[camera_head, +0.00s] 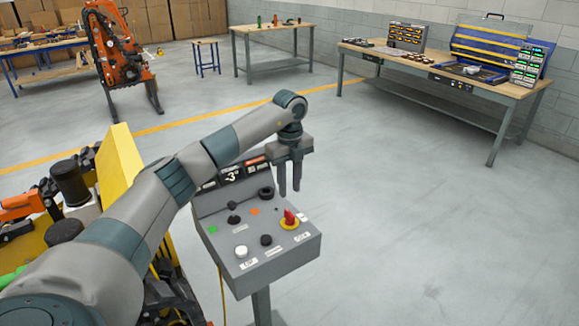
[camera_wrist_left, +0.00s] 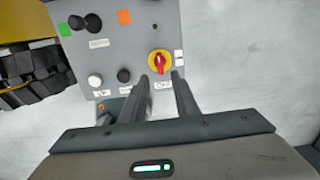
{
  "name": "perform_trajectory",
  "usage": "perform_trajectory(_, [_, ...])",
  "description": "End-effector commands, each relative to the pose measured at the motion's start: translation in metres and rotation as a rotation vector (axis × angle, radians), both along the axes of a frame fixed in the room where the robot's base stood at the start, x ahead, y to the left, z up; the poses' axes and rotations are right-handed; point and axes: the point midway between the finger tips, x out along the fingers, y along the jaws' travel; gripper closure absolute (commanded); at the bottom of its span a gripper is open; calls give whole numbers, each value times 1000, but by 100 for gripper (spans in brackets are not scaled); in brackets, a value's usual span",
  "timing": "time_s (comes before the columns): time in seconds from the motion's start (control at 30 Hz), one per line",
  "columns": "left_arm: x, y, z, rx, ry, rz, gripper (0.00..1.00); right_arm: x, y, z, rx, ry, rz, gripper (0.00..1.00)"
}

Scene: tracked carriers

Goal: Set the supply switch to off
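The red rotary switch handle on a yellow round plate, likely the supply switch (camera_head: 289,220), sits at the right side of a grey control console (camera_head: 215,252). In the left wrist view the switch (camera_wrist_left: 160,62) lies just beyond my fingertips, its red handle lined up roughly along the fingers. Small white labels sit beside it, too small to read. My left gripper (camera_head: 289,190) points down above the console, its two fingers apart with nothing between them. It also shows in the left wrist view (camera_wrist_left: 161,78), apart from the switch. My right gripper is not in view.
The console also carries a white button (camera_head: 242,251), black knobs (camera_head: 266,240), a black joystick (camera_head: 234,216) and a small display (camera_head: 232,176). A yellow machine part (camera_head: 122,165) stands close on the left. Open floor lies right of the console; workbenches stand behind.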

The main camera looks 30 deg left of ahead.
Motion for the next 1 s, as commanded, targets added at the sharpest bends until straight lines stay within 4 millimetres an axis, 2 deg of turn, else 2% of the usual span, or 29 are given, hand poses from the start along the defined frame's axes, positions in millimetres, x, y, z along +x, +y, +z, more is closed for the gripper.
perform_trajectory(0.03, [1, 0, 9, 0, -4, 0, 72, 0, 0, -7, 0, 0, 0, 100])
perform_trajectory(0.2, [1, 0, 42, 0, -4, 0, 72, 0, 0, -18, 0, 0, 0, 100])
perform_trajectory(0.4, [1, 0, 70, 0, -3, 0, 72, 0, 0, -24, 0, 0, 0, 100])
perform_trajectory(0.6, [0, 0, 81, 0, -1, 1, 72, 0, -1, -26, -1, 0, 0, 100])
perform_trajectory(1.0, [0, 0, 82, 0, -1, 0, 72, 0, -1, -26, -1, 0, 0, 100])
